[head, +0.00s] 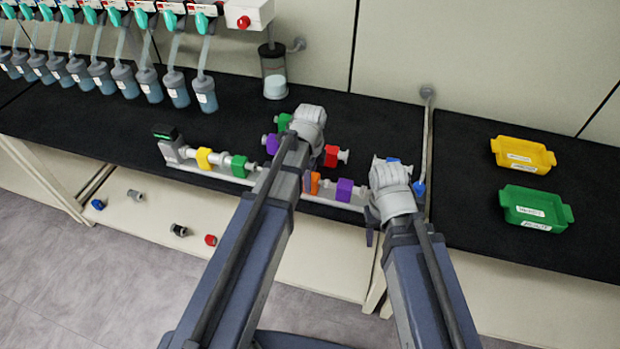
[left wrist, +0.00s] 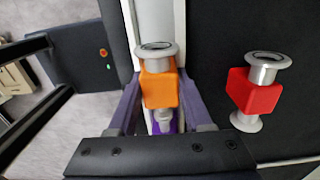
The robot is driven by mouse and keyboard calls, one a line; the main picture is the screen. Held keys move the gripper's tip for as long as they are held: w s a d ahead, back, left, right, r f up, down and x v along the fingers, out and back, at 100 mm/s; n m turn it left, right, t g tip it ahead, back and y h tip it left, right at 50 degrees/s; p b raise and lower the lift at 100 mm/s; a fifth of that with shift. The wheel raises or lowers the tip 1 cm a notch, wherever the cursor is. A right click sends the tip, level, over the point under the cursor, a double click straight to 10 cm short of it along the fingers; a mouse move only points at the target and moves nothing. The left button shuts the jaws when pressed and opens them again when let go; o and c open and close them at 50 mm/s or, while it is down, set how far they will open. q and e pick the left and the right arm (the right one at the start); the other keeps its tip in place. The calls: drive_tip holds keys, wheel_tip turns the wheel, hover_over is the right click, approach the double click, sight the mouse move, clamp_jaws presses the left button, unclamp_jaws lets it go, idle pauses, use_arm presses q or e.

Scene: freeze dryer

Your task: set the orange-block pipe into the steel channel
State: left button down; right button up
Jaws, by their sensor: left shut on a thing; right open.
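The orange-block pipe shows in the left wrist view (left wrist: 159,88), its flanged steel end facing the camera. My left gripper (left wrist: 160,92) is shut on its orange block. The pipe is over or at the steel channel (left wrist: 152,20); I cannot tell whether it is seated. In the head view, my left arm partly hides the orange block (head: 313,183), which lies along the channel (head: 217,176) between the green block (head: 239,166) and purple block (head: 345,190). My right gripper (head: 372,225) is open, near the channel's right end; its fingers are partly hidden.
A red-block pipe (head: 332,156) lies on the black bench behind the channel. A yellow block (head: 204,158) sits in the channel at left. Purple (head: 272,144) and green (head: 285,122) blocks lie behind. Yellow (head: 523,154) and green (head: 536,207) trays stand right.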

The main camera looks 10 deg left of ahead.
use_arm(q)
drive_tip(key=shift+c, duration=1.2)
unclamp_jaws()
wheel_tip(320, 180, up, 8)
drive_tip(key=p, duration=0.8)
drive_tip(key=shift+f, duration=0.1)
drive_tip(key=shift+s, duration=0.1)
drive_tip(key=s+d+n+y, duration=0.1)
drive_tip(key=s+d+n, duration=0.8)
drive_tip(key=s+n, duration=0.5)
drive_tip(key=shift+d+n, duration=0.25)
drive_tip(key=shift+n, duration=0.05)
